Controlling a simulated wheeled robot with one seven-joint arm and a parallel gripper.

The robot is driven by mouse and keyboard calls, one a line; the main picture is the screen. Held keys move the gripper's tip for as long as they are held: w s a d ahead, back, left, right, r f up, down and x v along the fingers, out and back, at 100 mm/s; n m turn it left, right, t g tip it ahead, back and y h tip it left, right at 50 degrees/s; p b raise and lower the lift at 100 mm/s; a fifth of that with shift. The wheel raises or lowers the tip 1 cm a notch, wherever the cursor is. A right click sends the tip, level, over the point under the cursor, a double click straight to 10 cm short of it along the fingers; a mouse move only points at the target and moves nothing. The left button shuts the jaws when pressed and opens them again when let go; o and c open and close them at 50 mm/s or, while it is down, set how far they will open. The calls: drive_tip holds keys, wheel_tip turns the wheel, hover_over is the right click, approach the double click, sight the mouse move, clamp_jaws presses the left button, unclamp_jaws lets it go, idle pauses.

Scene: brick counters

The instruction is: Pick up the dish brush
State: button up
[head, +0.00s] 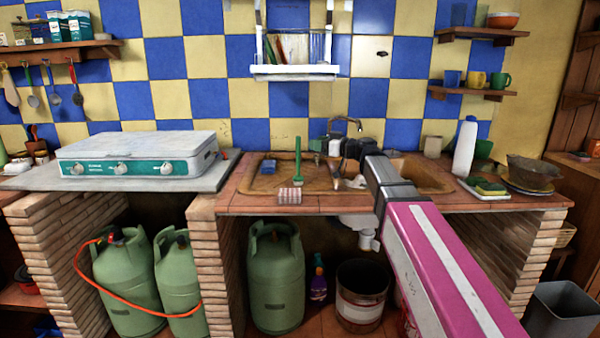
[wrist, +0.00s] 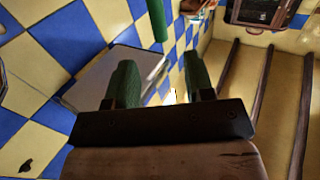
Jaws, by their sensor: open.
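The dish brush (head: 298,160) has a straight green handle. A green bar that looks like the brush handle (wrist: 157,20) shows beyond the fingertips.
The sink counter (head: 390,201) holds a blue sponge (head: 267,166) left of the brush and a tap (head: 346,124) behind my gripper. A white bottle (head: 465,148) and stacked plates (head: 527,188) stand at right. A gas stove (head: 135,156) is at left.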

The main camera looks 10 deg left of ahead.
hover_over(298, 160)
drive_tip(key=w+a, duration=0.2)
drive_tip(key=shift+s+f, duration=0.15)
drive_tip(key=shift+s, duration=0.1)
drive_tip(key=shift+d, duration=0.1)
clamp_jaws()
